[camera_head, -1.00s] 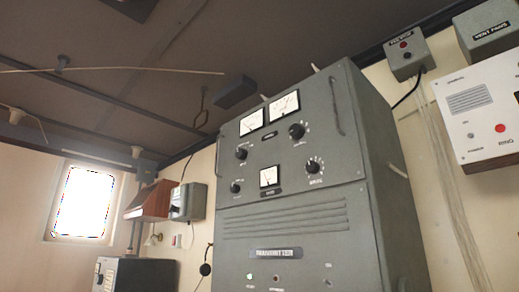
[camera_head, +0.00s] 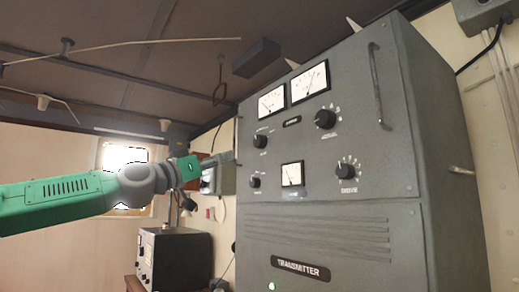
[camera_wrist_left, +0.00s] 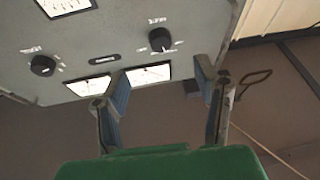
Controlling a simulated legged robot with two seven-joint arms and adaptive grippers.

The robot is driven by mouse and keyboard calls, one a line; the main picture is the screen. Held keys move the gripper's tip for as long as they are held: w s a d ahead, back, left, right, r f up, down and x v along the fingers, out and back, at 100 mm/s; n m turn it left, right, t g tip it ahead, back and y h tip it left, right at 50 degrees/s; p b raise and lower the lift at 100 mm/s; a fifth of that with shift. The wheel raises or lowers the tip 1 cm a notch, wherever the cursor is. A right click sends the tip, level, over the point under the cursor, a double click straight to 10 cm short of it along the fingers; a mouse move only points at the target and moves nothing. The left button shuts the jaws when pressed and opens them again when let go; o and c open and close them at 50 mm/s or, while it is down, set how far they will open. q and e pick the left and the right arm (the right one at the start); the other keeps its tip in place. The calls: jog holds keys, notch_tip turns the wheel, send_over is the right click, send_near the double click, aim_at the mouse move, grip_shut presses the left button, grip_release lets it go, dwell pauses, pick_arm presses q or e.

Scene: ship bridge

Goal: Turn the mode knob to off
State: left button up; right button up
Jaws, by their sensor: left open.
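The grey transmitter cabinet (camera_head: 320,235) carries several black knobs: upper left (camera_head: 262,139), upper right (camera_head: 326,118), lower left (camera_head: 255,181) and lower right (camera_head: 347,170). Their labels are too small to read, so I cannot tell which is the mode knob. My left gripper (camera_head: 218,159) is at the cabinet's left edge, apart from the knobs. In the left wrist view its two fingers (camera_wrist_left: 160,76) are spread and empty. That view is turned over and shows the upper right knob (camera_wrist_left: 42,65) and upper left knob (camera_wrist_left: 161,39) beyond the fingers. My right gripper is not in view.
Two upper meters (camera_head: 310,82) and a smaller meter (camera_head: 292,174) sit among the knobs. A handle (camera_head: 377,85) sticks out at the panel's right. A grey wall box (camera_head: 222,178) and a dark unit (camera_head: 172,257) stand left of the cabinet.

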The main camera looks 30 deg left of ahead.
pick_arm(q)
jog(key=a+r, duration=0.1)
jog(key=p, duration=0.2)
send_near(256, 143)
jog(key=w+d, duration=0.1)
jog(key=w, duration=0.1)
jog(key=x, duration=0.2)
jog(key=p+x, duration=0.1)
jog(key=x, duration=0.1)
jog(key=p+x, duration=0.1)
jog(key=x, duration=0.1)
jog(key=shift+a+r, duration=0.35)
jog(key=shift+a, duration=0.05)
jog(key=shift+w+d+r+p, duration=0.25)
jog(key=shift+w+p, duration=0.1)
jog(key=shift+w, duration=0.1)
jog(key=shift+d, duration=0.35)
jog(key=shift+c, duration=0.4)
jog(key=shift+a, duration=0.15)
jog(key=c, duration=1.1)
